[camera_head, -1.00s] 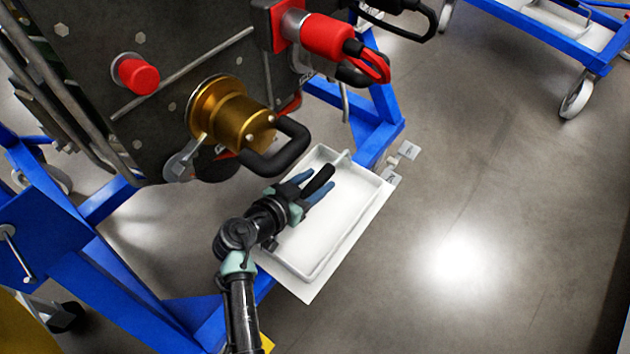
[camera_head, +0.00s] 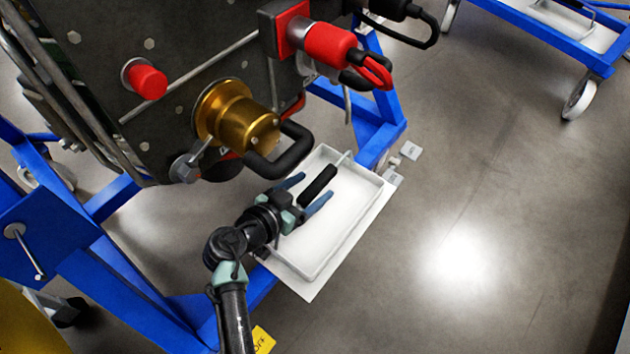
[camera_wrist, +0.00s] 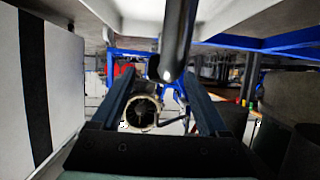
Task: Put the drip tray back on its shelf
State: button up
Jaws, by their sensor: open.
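The drip tray (camera_head: 345,222) is a shallow white tray with a raised rim. It lies on a flat white shelf (camera_head: 300,288) at the side of the blue stand. A black bar handle (camera_head: 318,186) stands over the tray's far left part, on a pale rod. My gripper (camera_head: 317,187) is open, its two blue fingers on either side of the handle with gaps showing. In the wrist view, a grey bar (camera_wrist: 178,42), probably the handle, comes down from the top between the open fingers (camera_wrist: 162,76). I cannot tell whether the tray is fully seated.
The dark turbine body with a brass fitting (camera_head: 238,118) and black loop handle (camera_head: 283,152) hangs just above and left of my gripper. Blue stand beams (camera_head: 372,140) run beside the shelf. Small white tags (camera_head: 410,150) stick out at its far right. The floor at right is clear.

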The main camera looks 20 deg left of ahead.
jog(key=shift+p+v, duration=0.65)
jog(key=shift+v, duration=1.45)
jog(key=shift+s, duration=0.1)
